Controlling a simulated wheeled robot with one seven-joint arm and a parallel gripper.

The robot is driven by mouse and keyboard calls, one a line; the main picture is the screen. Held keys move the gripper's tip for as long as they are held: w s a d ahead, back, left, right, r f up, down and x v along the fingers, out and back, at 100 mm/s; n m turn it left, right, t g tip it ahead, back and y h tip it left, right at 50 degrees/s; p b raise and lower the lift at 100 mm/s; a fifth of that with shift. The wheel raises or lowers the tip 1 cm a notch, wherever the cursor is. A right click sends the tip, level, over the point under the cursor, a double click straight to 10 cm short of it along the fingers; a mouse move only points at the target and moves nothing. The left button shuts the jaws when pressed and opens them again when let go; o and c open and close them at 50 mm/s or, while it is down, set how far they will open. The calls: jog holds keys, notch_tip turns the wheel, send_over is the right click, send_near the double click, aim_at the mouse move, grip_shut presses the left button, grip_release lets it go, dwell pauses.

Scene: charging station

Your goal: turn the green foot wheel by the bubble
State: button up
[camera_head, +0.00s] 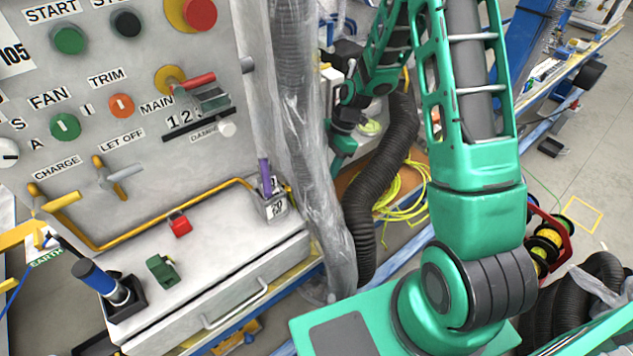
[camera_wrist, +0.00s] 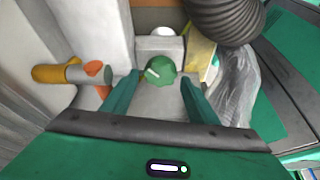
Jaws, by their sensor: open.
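A green foot wheel (camera_wrist: 160,71), a round lobed knob with a pale mark on its upper left, sits on a grey block in the wrist view. My gripper (camera_wrist: 159,78) is open, with one green finger on each side of the wheel. The left fingertip is close to the wheel's edge; a wider gap shows on the right. I cannot tell whether either finger touches it. A white round thing (camera_wrist: 165,31) lies just beyond the wheel; I cannot tell if it is the bubble. In the head view I cannot make out the wheel behind my arm.
An orange knob (camera_wrist: 97,70) and a yellow-grey cylinder (camera_wrist: 62,74) stand left of the fingers. A black corrugated hose (camera_wrist: 226,18) and clear plastic (camera_wrist: 236,85) are close on the right. The control panel (camera_head: 150,215) and plastic-wrapped hose (camera_head: 300,130) stand left of my arm.

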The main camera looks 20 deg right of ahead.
jog(key=shift+x, duration=2.1)
jog(key=c, duration=0.8)
jog(key=shift+o, duration=0.2)
jog(key=shift+d, duration=0.1)
jog(key=m+t, duration=0.1)
jog(key=m, duration=0.1)
jog(key=m+t, duration=0.1)
jog(key=m, duration=0.1)
jog(key=shift+s+r+m, duration=0.1)
jog(key=shift+s+m, duration=0.1)
jog(key=shift+m, duration=0.1)
jog(key=m, duration=0.2)
jog(key=m+t, duration=0.1)
jog(key=m, duration=0.1)
jog(key=shift+s+t+h, duration=0.1)
jog(key=shift+t+h, duration=0.2)
jog(key=shift+h, duration=0.1)
jog(key=shift+m, duration=0.3)
